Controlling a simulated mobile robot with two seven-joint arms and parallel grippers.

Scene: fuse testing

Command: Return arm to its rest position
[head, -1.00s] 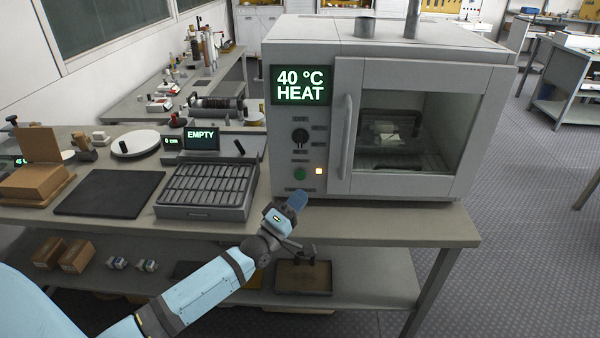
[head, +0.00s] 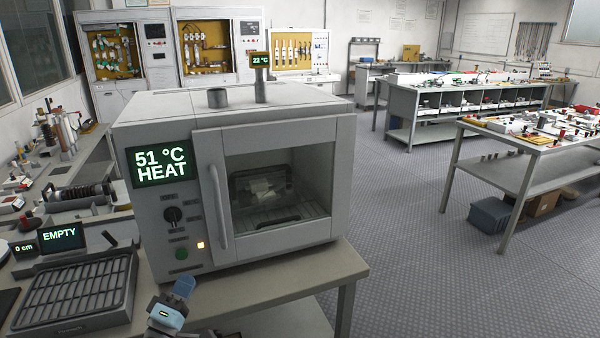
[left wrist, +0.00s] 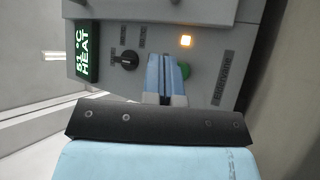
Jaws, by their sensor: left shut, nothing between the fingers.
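My left gripper (head: 184,287) is at the bottom of the head view, in front of the lower left of a grey oven (head: 265,240). Its blue fingers are shut and empty. In the left wrist view the closed fingers (left wrist: 167,72) point at the oven's control panel, beside the green button (left wrist: 185,70) and partly over it. I cannot tell whether they touch it. The oven display (head: 161,163) reads 51 °C HEAT, and an orange lamp (head: 200,245) is lit. The oven door is closed, with a small pale item (head: 262,188) behind its glass. My right gripper is not in view.
A slotted grey tray (head: 75,290) and a screen (head: 60,236) reading EMPTY are left of the oven. A bench with parts (head: 530,140) stands at right, with a blue bin (head: 490,217) under it. The floor (head: 410,260) between is clear.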

